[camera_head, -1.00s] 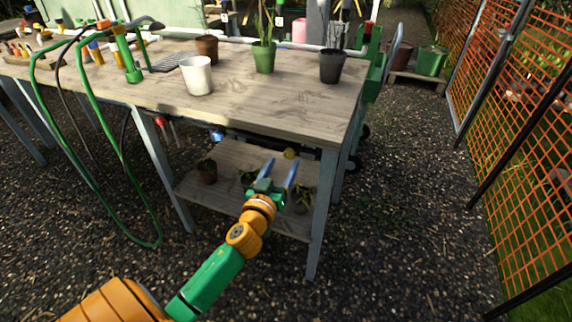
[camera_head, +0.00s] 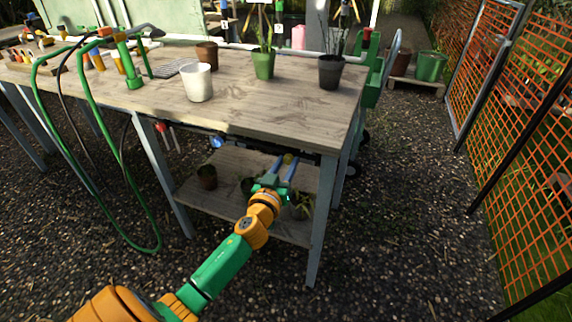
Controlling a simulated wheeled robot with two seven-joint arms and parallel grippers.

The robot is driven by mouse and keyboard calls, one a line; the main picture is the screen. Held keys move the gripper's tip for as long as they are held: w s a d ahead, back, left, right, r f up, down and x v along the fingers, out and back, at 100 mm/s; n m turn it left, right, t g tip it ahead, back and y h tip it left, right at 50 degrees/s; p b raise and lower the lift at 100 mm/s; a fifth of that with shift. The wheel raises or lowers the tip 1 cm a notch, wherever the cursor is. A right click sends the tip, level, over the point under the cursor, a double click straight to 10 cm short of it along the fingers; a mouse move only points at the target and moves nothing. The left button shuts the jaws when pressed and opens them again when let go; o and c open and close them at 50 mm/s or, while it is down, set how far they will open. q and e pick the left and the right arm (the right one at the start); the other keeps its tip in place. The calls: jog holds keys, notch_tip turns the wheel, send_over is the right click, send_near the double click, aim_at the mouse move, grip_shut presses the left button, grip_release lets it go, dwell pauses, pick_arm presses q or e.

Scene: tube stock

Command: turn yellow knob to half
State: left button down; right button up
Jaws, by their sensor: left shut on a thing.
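The yellow knob (camera_head: 288,158) sits under the front edge of the table, towards its right end. My left gripper (camera_head: 283,163) reaches up to it from below, with its two blue fingers on either side of the knob. The fingers are shut on the yellow knob and hide part of it. A blue knob (camera_head: 217,142) and a red knob (camera_head: 160,127) sit further left under the same edge. My right gripper is not in view.
The wooden table (camera_head: 260,115) carries a white pot (camera_head: 197,84), a green pot (camera_head: 263,66) and a black pot (camera_head: 331,73). A lower shelf (camera_head: 215,205) with small pots lies behind my left gripper. A green hose (camera_head: 120,190) hangs at the left. An orange mesh fence (camera_head: 535,130) stands right.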

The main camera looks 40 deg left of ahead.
pick_arm(q)
jog(key=m, duration=0.4)
jog(key=shift+f, duration=0.1)
jog(key=m, duration=0.4)
jog(key=shift+m, duration=0.4)
jog(key=m, duration=0.4)
jog(key=shift+m+t, duration=0.4)
jog(key=shift+f+m+h, duration=0.1)
jog(key=shift+m+h, duration=0.3)
jog(key=shift+m, duration=1.9)
jog(key=c, duration=0.5)
grip_release()
jog(key=shift+c, duration=0.2)
